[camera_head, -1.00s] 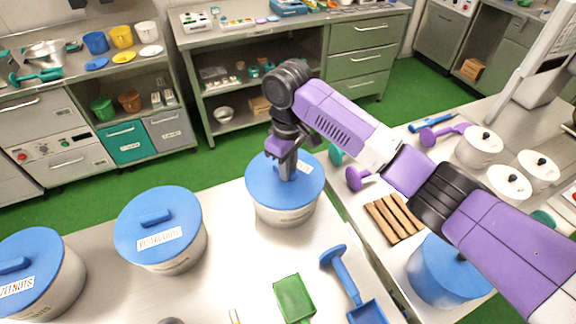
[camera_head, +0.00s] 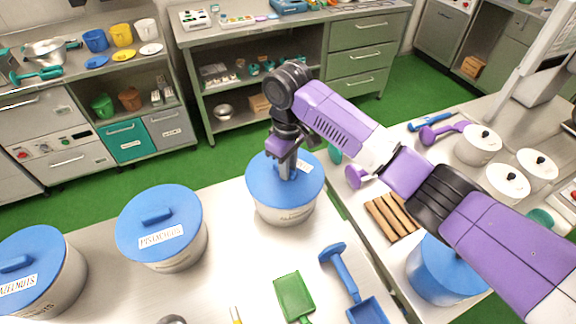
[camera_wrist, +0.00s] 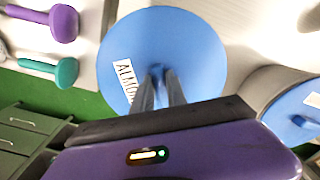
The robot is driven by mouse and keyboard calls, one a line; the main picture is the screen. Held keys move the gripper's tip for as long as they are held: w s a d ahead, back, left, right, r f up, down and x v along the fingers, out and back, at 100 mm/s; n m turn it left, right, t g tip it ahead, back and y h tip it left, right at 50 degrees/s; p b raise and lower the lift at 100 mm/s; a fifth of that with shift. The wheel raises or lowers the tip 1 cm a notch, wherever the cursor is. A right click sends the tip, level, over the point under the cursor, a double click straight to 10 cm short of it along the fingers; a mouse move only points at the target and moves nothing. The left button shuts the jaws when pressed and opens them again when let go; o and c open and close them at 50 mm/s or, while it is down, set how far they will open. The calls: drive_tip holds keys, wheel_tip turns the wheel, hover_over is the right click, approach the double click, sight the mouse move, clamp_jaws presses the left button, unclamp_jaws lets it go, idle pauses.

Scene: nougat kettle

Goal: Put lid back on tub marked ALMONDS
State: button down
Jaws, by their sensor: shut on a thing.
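The blue lid (camera_head: 262,184) lies on top of the white almonds tub (camera_head: 284,212) on the near steel table. The lid looks about level and seems to cover the tub's rim; I cannot tell whether it is fully seated. In the wrist view the blue lid (camera_wrist: 200,48) carries a label beginning "ALMO", partly hidden by my fingers. My gripper (camera_head: 287,176) points down over the middle of the lid. It is shut on the lid's handle, which also shows between the fingers in the wrist view (camera_wrist: 158,74).
A lidded pistachios tub (camera_head: 186,248) and another lidded tub (camera_head: 62,290) stand to the left. A green scoop (camera_head: 294,295) and a blue scoop (camera_head: 342,270) lie in front. On the right are wooden slats (camera_head: 390,217), white-lidded pots (camera_head: 478,146) and a blue container (camera_head: 440,276).

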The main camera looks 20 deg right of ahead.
drive_tip(key=c, duration=0.7)
unclamp_jaws()
drive_tip(key=shift+r, duration=0.1)
drive_tip(key=shift+r+p, duration=0.75)
drive_tip(key=shift+r, duration=2.65)
